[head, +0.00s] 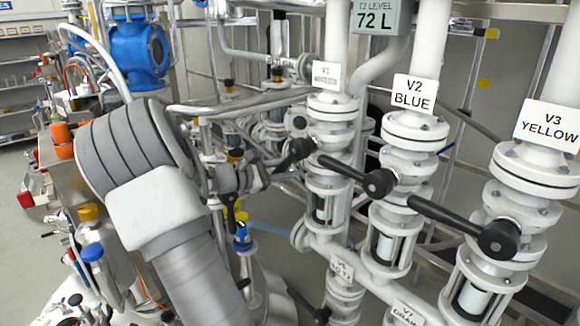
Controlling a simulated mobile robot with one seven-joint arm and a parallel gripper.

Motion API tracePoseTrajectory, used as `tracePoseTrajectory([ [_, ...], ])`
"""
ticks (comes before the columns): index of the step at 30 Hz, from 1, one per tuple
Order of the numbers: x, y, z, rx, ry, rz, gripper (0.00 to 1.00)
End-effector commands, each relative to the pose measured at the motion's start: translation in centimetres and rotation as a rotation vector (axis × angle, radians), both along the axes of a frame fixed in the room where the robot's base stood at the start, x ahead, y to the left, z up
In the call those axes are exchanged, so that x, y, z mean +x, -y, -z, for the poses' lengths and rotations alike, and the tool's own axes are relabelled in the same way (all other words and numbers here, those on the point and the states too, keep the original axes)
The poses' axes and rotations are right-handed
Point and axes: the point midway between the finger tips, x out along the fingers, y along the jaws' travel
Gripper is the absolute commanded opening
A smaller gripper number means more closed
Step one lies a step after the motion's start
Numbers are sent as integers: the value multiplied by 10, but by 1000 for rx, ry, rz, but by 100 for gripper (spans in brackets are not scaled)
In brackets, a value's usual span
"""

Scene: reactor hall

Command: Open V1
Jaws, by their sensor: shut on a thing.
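The V1 valve is the white flanged one (333,108) in the upper middle of the head view, under a white tag marked V1 with a faint second line. Its black lever (289,157) runs from its hub down to the left. My gripper (260,177) is shut on the outer end of this lever, left of the valve. The fingers are small here and hide the lever's tip. A sight glass (324,208) sits below V1.
To the right, V2 BLUE (413,130) and V3 YELLOW (535,170) have black levers pointing up-left; V2's lever (345,170) ends close to V1's pipe. A display (373,17) reads 72 L. Pipes and a blue-topped valve (138,55) crowd the left.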

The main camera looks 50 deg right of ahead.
Motion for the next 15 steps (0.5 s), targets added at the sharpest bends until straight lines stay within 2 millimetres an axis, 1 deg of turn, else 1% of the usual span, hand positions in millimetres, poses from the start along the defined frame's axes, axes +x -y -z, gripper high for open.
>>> tracePoseTrajectory([
  [1, 0, -1, 2, 5, 2, 0, 0],
  [5, 0, -1, 2, 4, 3, -1, 0],
  [6, 0, -1, 2, 4, 3, -1, 30],
  [8, 1, -1, 1, 3, 4, -1, 41],
  [9, 1, -1, 1, 2, 4, -1, 48],
  [11, 1, -1, 1, 1, 4, -2, 58],
  [15, 1, 0, 0, 0, 4, -2, 58],
])
